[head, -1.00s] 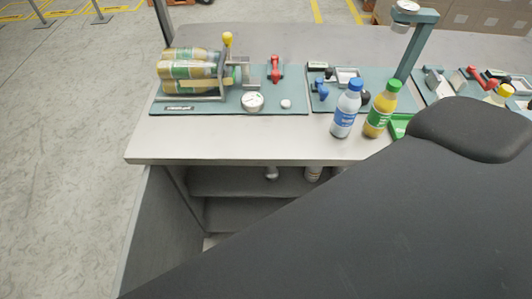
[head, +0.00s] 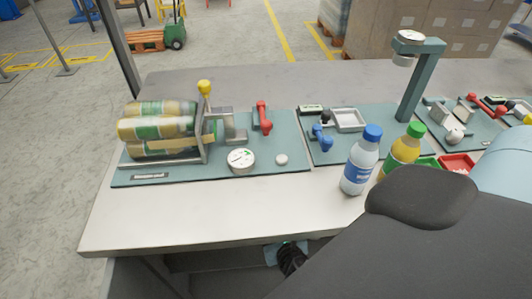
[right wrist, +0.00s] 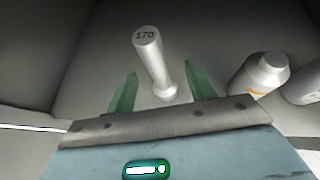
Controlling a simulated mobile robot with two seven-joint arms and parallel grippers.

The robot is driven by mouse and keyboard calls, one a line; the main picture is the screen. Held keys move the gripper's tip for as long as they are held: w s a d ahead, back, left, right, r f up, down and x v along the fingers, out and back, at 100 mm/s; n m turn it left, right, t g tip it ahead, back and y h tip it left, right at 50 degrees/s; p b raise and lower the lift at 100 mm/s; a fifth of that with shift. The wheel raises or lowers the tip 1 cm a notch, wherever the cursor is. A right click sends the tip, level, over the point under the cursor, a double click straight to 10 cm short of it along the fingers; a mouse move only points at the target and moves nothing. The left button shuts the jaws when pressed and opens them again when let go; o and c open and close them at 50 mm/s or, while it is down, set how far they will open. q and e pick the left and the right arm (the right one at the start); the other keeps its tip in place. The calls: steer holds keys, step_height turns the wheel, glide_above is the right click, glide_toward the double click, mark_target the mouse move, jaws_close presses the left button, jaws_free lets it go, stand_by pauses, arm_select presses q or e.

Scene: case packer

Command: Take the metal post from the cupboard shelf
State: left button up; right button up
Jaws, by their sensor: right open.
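The metal post (right wrist: 155,65) is a pale cylinder with "170" on its top end and a wider foot, standing on the cupboard shelf (right wrist: 95,50) in the right wrist view. My right gripper (right wrist: 161,75) is open, with one green finger on each side of the post's lower part and visible gaps to it. I cannot tell how deep the post is between the fingers. In the head view the post is hidden under the counter, and a bit of my right wrist shows below the counter's front edge. My left gripper is not in view.
A white bottle (right wrist: 260,73) stands right of the post, close to the right finger, with another pale object (right wrist: 305,88) beyond it. The cupboard wall (right wrist: 30,60) is at the left. Above, the counter (head: 190,215) carries fixtures and two bottles (head: 360,165).

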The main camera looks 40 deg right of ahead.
steer(key=shift+w+a+r+b+x, duration=0.1)
steer(key=shift+b+x, duration=0.1)
steer(key=shift+x, duration=0.95)
steer(key=shift+w+a+r+b+x, duration=0.1)
steer(key=shift+b+x, duration=0.1)
steer(key=shift+x, duration=0.9)
steer(key=shift+w+a+r+b+x, duration=0.1)
steer(key=shift+b+x, duration=0.1)
steer(key=shift+x, duration=0.95)
steer(key=shift+w+d+f, duration=0.1)
steer(key=shift+w+f, duration=0.15)
steer(key=shift+w, duration=0.05)
jaws_close()
steer(key=shift+r, duration=0.1)
